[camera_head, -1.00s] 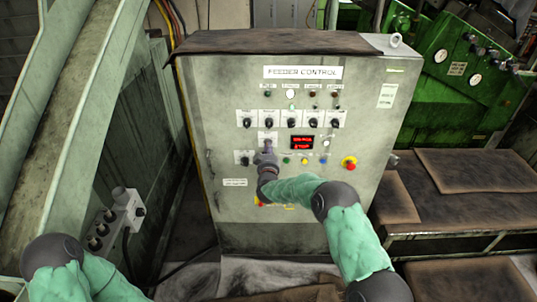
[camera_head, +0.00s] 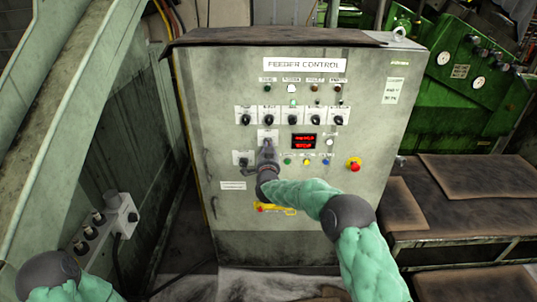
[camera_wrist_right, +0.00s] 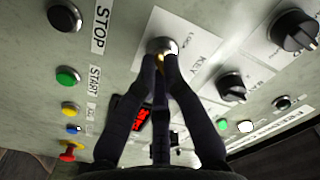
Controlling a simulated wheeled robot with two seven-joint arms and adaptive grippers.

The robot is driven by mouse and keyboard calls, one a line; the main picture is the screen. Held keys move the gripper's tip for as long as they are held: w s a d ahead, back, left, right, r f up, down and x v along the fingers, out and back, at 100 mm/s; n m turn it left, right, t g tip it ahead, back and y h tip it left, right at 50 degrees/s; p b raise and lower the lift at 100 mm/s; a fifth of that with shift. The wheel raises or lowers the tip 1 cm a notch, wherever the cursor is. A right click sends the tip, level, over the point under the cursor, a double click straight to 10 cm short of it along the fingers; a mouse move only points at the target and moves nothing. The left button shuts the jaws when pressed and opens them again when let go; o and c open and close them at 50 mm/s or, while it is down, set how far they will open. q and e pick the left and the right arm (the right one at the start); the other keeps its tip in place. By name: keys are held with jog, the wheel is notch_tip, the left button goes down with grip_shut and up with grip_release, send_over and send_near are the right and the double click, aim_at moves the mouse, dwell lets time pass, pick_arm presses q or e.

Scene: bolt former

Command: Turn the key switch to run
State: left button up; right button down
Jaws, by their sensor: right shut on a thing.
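The key switch (camera_wrist_right: 162,45) shows in the right wrist view as a round metal lock on a white plate marked KEY. My right gripper (camera_wrist_right: 160,62) is shut at the lock, with its fingertips on the small brass-coloured key, which they mostly hide. In the head view my right gripper (camera_head: 267,155) reaches the panel of the grey FEEDER CONTROL cabinet (camera_head: 235,215), just below the row of selector knobs, and covers the switch. I cannot tell which position the key is in. My left arm is at the lower left, with its gripper out of view.
Black selector knobs (camera_head: 291,118) sit above. A red digital display (camera_head: 303,142), coloured buttons (camera_head: 306,161) and a red emergency stop (camera_head: 354,164) lie to the right. A black knob (camera_head: 243,161) is at lower left. A grey button box (camera_head: 107,225) stands left of the cabinet.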

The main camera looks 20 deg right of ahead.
jog(key=shift+f+m+b, duration=0.1)
jog(key=shift+m+b, duration=0.7)
jog(key=shift+m, duration=0.3)
jog(key=c, duration=1.4)
grip_release()
jog(key=shift+o, duration=0.2)
jog(key=v, duration=1.2)
